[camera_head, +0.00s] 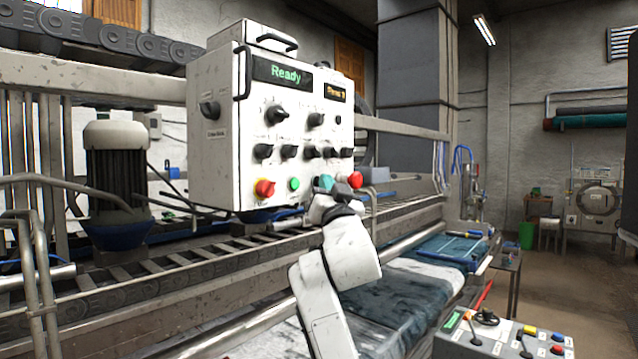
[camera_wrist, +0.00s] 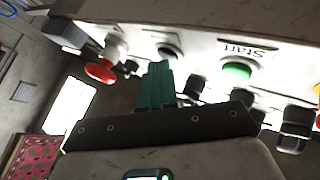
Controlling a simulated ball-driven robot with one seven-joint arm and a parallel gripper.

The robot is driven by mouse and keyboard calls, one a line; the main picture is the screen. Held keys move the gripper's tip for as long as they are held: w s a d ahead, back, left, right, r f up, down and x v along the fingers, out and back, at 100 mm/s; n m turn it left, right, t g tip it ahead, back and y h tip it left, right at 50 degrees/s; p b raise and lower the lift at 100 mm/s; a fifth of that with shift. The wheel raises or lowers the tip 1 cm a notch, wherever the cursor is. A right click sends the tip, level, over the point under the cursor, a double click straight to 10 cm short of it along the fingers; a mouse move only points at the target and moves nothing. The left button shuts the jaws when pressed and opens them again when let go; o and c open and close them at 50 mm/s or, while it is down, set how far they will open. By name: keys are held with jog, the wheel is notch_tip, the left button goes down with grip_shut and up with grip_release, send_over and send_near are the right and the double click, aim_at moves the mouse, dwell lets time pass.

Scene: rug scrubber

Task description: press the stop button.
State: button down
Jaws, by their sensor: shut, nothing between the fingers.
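The white control box (camera_head: 222,140) carries a row of buttons along its lower edge. The green button (camera_wrist: 237,71) has the label "Start"; it also shows in the head view (camera_head: 294,184). A dark round button (camera_wrist: 170,51) with a pale collar sits between the green one and a red mushroom button (camera_wrist: 102,71), also in the head view (camera_head: 355,180). No label reading "Stop" is legible. My gripper (camera_wrist: 158,68) is shut and empty, its teal fingertips just short of the dark button in the picture; contact cannot be told. In the head view my gripper (camera_head: 326,182) hides that button.
Several black knobs (camera_head: 276,115) and a red-and-yellow switch (camera_head: 264,188) are on the box. Its display (camera_head: 279,72) reads "Ready". A second panel (camera_head: 500,338) stands at the lower right. A conveyor with a dark rug (camera_head: 405,300) runs below.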

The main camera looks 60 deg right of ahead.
jog(key=shift+s+a, duration=0.2)
jog(key=shift+s, duration=0.5)
jog(key=shift+p, duration=0.3)
